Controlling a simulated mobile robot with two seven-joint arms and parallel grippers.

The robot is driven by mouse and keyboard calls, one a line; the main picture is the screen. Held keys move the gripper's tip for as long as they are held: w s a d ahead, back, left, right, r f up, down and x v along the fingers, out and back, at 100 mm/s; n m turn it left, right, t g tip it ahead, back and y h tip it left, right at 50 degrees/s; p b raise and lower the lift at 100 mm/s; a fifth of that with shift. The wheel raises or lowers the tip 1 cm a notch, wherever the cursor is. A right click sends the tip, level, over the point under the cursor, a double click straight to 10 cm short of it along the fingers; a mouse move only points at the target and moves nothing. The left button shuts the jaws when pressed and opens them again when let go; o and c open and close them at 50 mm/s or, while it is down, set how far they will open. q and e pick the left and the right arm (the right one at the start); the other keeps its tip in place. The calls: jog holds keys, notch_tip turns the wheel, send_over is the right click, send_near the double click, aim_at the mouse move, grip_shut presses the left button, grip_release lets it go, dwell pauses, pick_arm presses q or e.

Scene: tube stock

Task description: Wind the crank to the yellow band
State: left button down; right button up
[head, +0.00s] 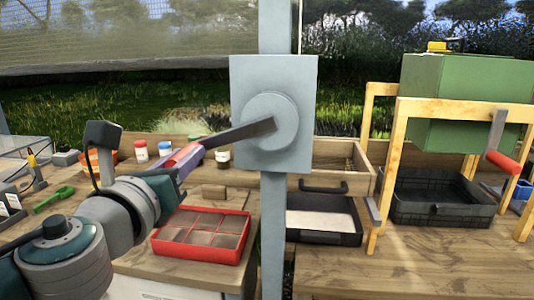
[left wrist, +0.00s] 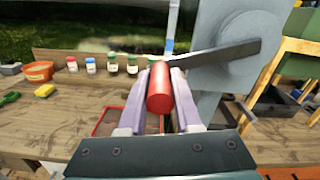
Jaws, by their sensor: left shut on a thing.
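A grey box (head: 240,75) on a grey post carries a round hub with a dark crank arm (head: 240,134). The arm points left and slightly down from the hub. A red handle (head: 183,155) is at its outer end. My left gripper (head: 188,160) is shut on this handle. In the left wrist view the red handle (left wrist: 159,92) lies between the two pale fingers, and the crank arm (left wrist: 225,59) runs right to the hub. I see no yellow band on the box or hub. My right gripper is in neither view.
A green hopper (head: 465,85) on a wooden frame at right has another red-handled crank (head: 497,140). A red divided tray (head: 245,238), a black tray (head: 355,238) and a black crate (head: 440,215) are on the benches. Several jars stand behind my left gripper.

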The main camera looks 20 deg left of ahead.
pick_arm(q)
jog(key=shift+d+f+n+b, duration=0.2)
jog(key=shift+f+n+b, duration=0.25)
jog(key=shift+f, duration=0.5)
jog(key=w+d+f+n+b, duration=0.2)
jog(key=d+f+n+b, duration=0.5)
jog(key=d+n+b, duration=0.4)
jog(key=shift+w+d+n+b, duration=0.2)
jog(key=shift+w+n+b, duration=0.15)
jog(key=shift+n+b, duration=0.65)
jog(key=c, duration=1)
grip_release()
jog(key=shift+o, duration=0.8)
jog(key=shift+d, duration=0.15)
jog(key=shift+o, duration=1.2)
jog(key=shift+r, duration=0.15)
